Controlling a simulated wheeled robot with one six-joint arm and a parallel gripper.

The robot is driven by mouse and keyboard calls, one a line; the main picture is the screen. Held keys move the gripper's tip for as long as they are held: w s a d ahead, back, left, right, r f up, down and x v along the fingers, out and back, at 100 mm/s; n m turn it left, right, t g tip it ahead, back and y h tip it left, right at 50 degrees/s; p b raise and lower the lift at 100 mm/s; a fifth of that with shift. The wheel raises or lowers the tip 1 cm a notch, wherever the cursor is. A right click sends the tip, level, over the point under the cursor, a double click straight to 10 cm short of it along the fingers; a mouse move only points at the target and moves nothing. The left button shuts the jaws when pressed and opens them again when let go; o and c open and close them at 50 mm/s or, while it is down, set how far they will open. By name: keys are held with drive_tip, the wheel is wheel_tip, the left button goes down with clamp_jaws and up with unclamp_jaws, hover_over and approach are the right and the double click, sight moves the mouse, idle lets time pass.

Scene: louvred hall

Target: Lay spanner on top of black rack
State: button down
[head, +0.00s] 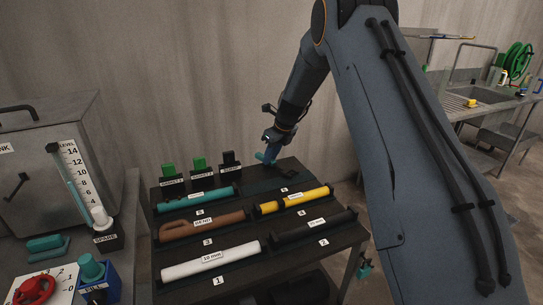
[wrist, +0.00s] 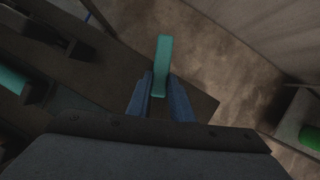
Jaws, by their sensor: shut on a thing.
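My gripper (head: 270,148) is over the back of the dark table, beside the small labelled blocks. It is shut on a teal bar (wrist: 162,62), which sticks out beyond the blue fingertips in the wrist view (wrist: 161,90). The bar is partly hidden in the head view (head: 264,157); I cannot tell for sure that it is the spanner. The black rack (head: 260,248) seems to be the dark table with numbered places. It holds a white bar (head: 211,262), a brown handled piece (head: 203,226), a yellow bar (head: 297,200), a black bar (head: 316,224) and a teal bar (head: 200,199).
Two green-topped blocks (head: 199,164) and a black block (head: 230,159) stand at the table's back left. A grey tank (head: 50,150) with a level gauge is at the left. A sink bench (head: 480,96) is at the far right. A wall (head: 215,70) runs behind the table.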

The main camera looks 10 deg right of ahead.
sight(280, 166)
drive_tip(key=shift+f, duration=0.15)
drive_tip(key=c, duration=1.6)
unclamp_jaws()
drive_tip(key=shift+o, duration=0.2)
drive_tip(key=b+v, duration=0.3)
drive_tip(key=v, duration=0.9)
drive_tip(key=s+f+n+g, duration=0.1)
drive_tip(key=s+f+n, duration=0.1)
drive_tip(key=s+n, duration=0.7)
drive_tip(key=s+a+f+n+g+h, duration=0.1)
drive_tip(key=s+f+n, duration=0.2)
drive_tip(key=s+n, duration=0.7)
drive_tip(key=s+f+n+h, duration=0.1)
drive_tip(key=s+f+n, duration=0.2)
drive_tip(key=s+n, duration=0.6)
drive_tip(key=shift+s+a+f+g, duration=0.1)
drive_tip(key=shift+s+g, duration=0.1)
drive_tip(key=shift+s, duration=2.45)
drive_tip(key=shift+s+a+g, duration=0.15)
drive_tip(key=shift+s+g, duration=0.05)
drive_tip(key=shift+s, duration=2.45)
drive_tip(key=shift+s+d+f+n, duration=0.1)
drive_tip(key=shift+s+d+n, duration=0.05)
drive_tip(key=shift+s+n, duration=0.45)
drive_tip(key=shift+w, duration=0.1)
